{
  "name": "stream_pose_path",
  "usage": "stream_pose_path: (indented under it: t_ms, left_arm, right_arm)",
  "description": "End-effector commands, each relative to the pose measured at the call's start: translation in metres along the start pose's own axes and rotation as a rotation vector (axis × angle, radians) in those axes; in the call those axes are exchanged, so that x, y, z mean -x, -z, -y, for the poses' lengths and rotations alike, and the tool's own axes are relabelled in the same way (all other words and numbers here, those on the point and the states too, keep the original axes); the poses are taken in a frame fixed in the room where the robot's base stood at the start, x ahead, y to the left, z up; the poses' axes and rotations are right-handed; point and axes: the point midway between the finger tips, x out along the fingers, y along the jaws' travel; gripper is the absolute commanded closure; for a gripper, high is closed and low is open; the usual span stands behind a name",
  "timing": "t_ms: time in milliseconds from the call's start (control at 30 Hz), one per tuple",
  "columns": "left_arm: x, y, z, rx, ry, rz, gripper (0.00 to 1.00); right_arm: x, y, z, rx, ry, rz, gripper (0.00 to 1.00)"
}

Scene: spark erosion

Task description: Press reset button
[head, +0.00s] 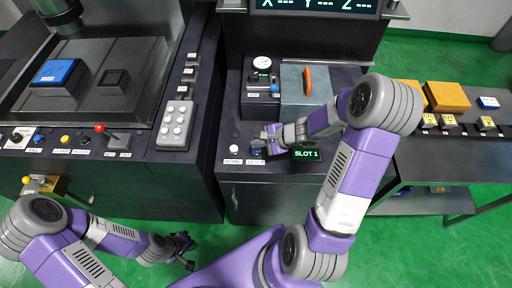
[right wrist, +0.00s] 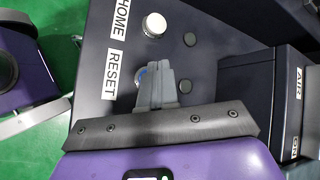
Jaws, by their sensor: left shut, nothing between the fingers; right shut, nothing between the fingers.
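The reset button is a small blue round button, seen in the right wrist view (right wrist: 142,74) beside its RESET label (right wrist: 112,75); my fingers hide most of it. In the head view the RESET label (head: 256,162) is on the front of the middle console, and the button is largely behind my gripper. My right gripper (head: 262,142) is shut and empty, its tips at the button; it also shows in the right wrist view (right wrist: 158,70). I cannot tell whether the tips touch the button. My left gripper (head: 188,251) is shut and empty, low over the green floor.
A white HOME button (right wrist: 154,25) is beside the reset button, with dark round spots nearby. A SLOT 1 display (head: 306,154) is right of my right gripper. A gauge block (head: 261,78) stands behind. A side table (head: 440,150) with orange blocks is at the right.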

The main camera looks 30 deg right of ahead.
Motion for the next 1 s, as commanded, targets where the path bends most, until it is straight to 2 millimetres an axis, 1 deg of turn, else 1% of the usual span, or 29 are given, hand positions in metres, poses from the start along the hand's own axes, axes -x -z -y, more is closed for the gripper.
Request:
stream_pose_path:
  t_ms: [167,667,1000]
  left_arm:
    - [0.002,0.000,-0.001,0.000,0.000,0.000,1.00]
    - [0.036,-0.002,-0.014,0.000,0.000,0.000,1.00]
    - [0.036,-0.002,-0.013,0.000,0.000,0.000,1.00]
  right_arm:
    - [0.002,-0.002,0.002,0.000,0.000,0.000,1.00]
    - [0.035,-0.025,0.025,0.000,0.001,0.000,1.00]
    - [0.035,-0.025,0.025,-0.001,0.000,0.000,1.00]
